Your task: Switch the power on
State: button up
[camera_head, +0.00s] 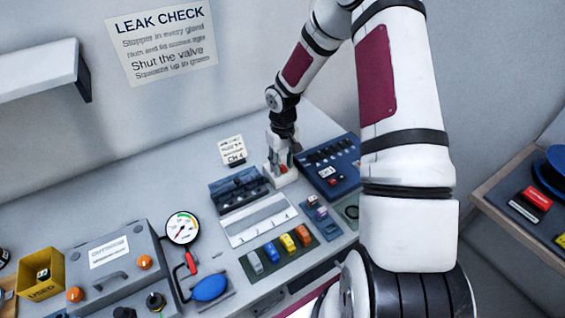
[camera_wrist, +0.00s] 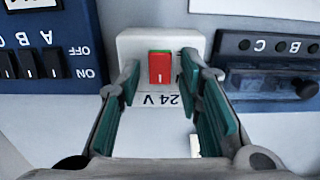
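The power supply is a white box marked "24 V" with a red rocker switch (camera_wrist: 159,68). In the wrist view the box (camera_wrist: 125,45) appears upside down, between a blue panel and a dark unit. A white mark shows on the lower part of the rocker, with a thin green edge around it. In the head view the box (camera_head: 286,178) stands at the back of the bench, partly hidden by my gripper (camera_head: 282,153). In the wrist view my gripper (camera_wrist: 162,78) is open, with its green-padded fingers apart on either side of the switch. I cannot tell whether they touch the box.
A blue switch panel (camera_head: 345,181) marked ON and OFF adjoins the box at right. A dark blue unit (camera_head: 226,188) is at left, with a CH 4 card (camera_head: 233,152) behind. A numbered white rack (camera_head: 262,222), coloured parts, a gauge (camera_head: 183,227) and a grey case (camera_head: 103,260) occupy the front.

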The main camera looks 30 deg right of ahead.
grip_shut()
jog(key=shift+w+f+b, duration=0.1)
jog(key=shift+w+b, duration=0.1)
jog(key=shift+b, duration=0.25)
jog(key=shift+g+b, duration=0.4)
jog(key=shift+g, duration=0.2)
jog(key=shift+o, duration=2)
grip_release()
jog(key=shift+r, duration=0.2)
